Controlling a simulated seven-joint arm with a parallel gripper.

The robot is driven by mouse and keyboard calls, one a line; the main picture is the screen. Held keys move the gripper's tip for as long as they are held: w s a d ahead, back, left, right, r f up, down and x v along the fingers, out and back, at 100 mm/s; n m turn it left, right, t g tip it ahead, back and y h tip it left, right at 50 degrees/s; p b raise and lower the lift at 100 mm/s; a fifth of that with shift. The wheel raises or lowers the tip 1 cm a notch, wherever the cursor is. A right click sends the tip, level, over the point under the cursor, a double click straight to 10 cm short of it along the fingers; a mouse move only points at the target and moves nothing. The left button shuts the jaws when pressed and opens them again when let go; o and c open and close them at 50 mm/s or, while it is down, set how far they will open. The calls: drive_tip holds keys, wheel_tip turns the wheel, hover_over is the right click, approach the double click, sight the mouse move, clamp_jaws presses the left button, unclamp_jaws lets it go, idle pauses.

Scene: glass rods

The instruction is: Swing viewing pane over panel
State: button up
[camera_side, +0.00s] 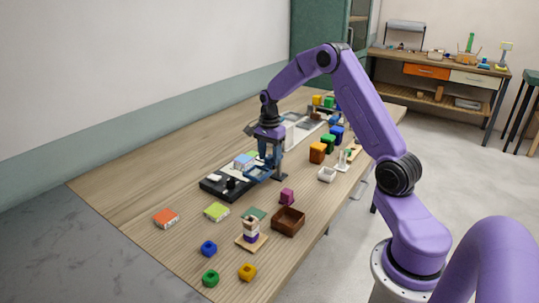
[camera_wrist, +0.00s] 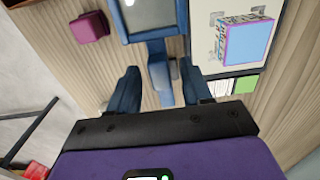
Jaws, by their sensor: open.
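The viewing pane (camera_side: 258,174) is a blue frame around a clear sheet. It stands out beside the near right edge of the dark panel (camera_side: 213,191), mostly off it. In the wrist view the pane (camera_wrist: 150,20) is at the top, with a blue arm (camera_wrist: 157,75) running from it toward my gripper. My gripper (camera_wrist: 160,90) is open, with one finger on each side of that arm. Contact cannot be told. In the side view my gripper (camera_side: 271,158) points down just behind the pane. The panel (camera_wrist: 203,25) lies to the right in the wrist view.
A light-blue block (camera_side: 244,161) sits on the panel. A magenta block (camera_side: 287,196) and a brown open box (camera_side: 288,221) stand nearby. An orange block (camera_side: 317,152) and a white dish (camera_side: 327,174) are to the right. Bare table lies left of the panel.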

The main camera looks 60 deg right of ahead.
clamp_jaws()
